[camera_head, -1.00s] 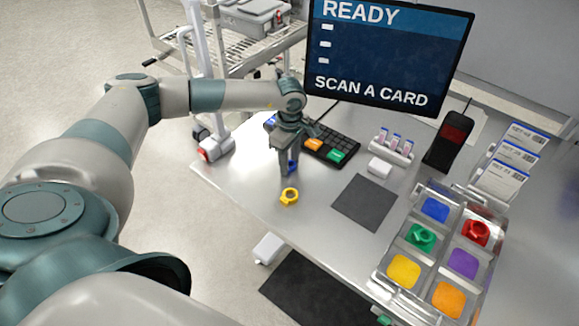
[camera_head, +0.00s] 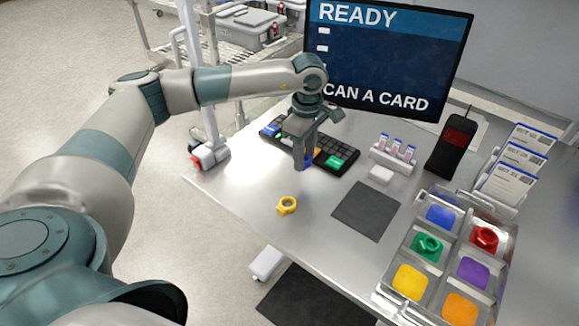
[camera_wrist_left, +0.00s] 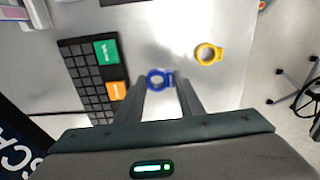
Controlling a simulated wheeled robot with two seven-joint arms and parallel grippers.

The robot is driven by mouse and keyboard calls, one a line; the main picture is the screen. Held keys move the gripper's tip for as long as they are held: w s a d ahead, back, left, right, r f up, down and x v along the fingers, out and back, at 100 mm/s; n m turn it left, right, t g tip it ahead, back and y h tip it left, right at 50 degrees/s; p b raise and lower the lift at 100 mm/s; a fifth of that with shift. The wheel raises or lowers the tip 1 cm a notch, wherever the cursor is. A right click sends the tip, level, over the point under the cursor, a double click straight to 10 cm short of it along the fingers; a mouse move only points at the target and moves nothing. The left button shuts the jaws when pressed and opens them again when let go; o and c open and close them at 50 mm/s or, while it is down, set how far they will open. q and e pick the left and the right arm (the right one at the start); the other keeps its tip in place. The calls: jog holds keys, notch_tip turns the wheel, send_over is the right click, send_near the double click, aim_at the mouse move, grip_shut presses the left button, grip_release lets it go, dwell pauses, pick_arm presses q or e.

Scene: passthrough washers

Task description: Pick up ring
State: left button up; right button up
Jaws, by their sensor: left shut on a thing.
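A blue ring (camera_wrist_left: 157,80) sits between the fingertips of my left gripper (camera_wrist_left: 162,82) in the left wrist view. My left gripper (camera_head: 304,166) is shut on it, and in the head view the fingers hide most of the ring. The gripper is over the table, in front of the keyboard. A yellow ring (camera_head: 287,205) lies on the table nearer the front edge; it also shows in the left wrist view (camera_wrist_left: 208,54). A green ring (camera_head: 428,245) and a red ring (camera_head: 485,239) lie in the sorting tray. My right gripper is out of view.
The tray (camera_head: 404,257) has coloured compartments at the right. A black keyboard (camera_head: 337,152) lies behind the gripper, below a monitor (camera_head: 392,60). A dark mat (camera_head: 366,211), a rack of vials (camera_head: 393,156) and a black card reader (camera_head: 452,142) stand rightward. Bare table surrounds the yellow ring.

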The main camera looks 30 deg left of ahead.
pick_arm(q)
jog(key=w+d+r+b, duration=0.1)
jog(key=d+r+b, duration=0.1)
jog(key=d+r, duration=0.2)
jog(key=shift+w+d, duration=0.2)
jog(key=shift+d, duration=1.05)
jog(key=shift+s+f+b, duration=0.1)
jog(key=shift+b, duration=0.2)
jog(key=s+d+f+m, duration=0.1)
jog(key=s+d+m, duration=0.1)
jog(key=s+m, duration=0.6)
jog(key=s+d+f+m+b, duration=0.1)
jog(key=s+d+f+m, duration=0.1)
jog(key=s+m, duration=0.6)
jog(key=shift+f+m+b, duration=0.2)
jog(key=shift+m+b, duration=0.1)
jog(key=shift+m, duration=0.5)
jog(key=shift+d, duration=0.2)
